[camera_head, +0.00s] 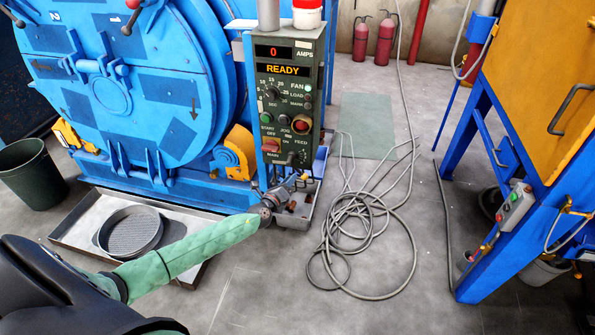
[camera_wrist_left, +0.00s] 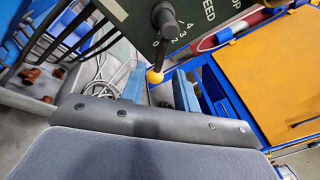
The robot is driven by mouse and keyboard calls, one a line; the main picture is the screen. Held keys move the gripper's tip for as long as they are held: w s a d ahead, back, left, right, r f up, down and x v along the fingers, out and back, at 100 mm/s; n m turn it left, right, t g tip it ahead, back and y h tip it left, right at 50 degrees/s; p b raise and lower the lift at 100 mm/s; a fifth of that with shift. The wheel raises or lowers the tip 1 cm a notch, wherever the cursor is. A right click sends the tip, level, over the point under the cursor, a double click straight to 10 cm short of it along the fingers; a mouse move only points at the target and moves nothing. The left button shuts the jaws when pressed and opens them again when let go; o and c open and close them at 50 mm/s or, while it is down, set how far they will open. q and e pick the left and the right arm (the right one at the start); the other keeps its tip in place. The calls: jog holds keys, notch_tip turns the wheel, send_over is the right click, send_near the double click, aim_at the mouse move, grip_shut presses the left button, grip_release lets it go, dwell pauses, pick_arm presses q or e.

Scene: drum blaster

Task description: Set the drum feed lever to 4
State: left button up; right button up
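The green control panel (camera_head: 291,95) stands in front of the blue drum machine, its displays reading 0 AMPS and READY. The feed lever (camera_head: 292,157) is low on the panel. In the left wrist view the lever (camera_wrist_left: 164,30) is a dark handle with a yellow ball tip (camera_wrist_left: 155,76), hanging beside the low end of the FEED scale; the figures 2, 3 and 4 lie to its right. My left gripper (camera_head: 290,184) is just below the lever. Its fingers (camera_wrist_left: 159,88) are open, with the yellow tip appearing between them and no clear contact. My right gripper is not in view.
A tray with a round sieve (camera_head: 130,231) lies on the floor beneath my left arm. Coiled grey cable (camera_head: 365,232) covers the floor right of the panel. A blue and yellow cabinet (camera_head: 545,80) stands at the right. The front middle floor is clear.

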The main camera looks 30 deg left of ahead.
aim_at(297, 170)
pick_arm(q)
jog(key=shift+w+d, duration=0.15)
jog(key=shift+w, duration=3.35)
grip_shut()
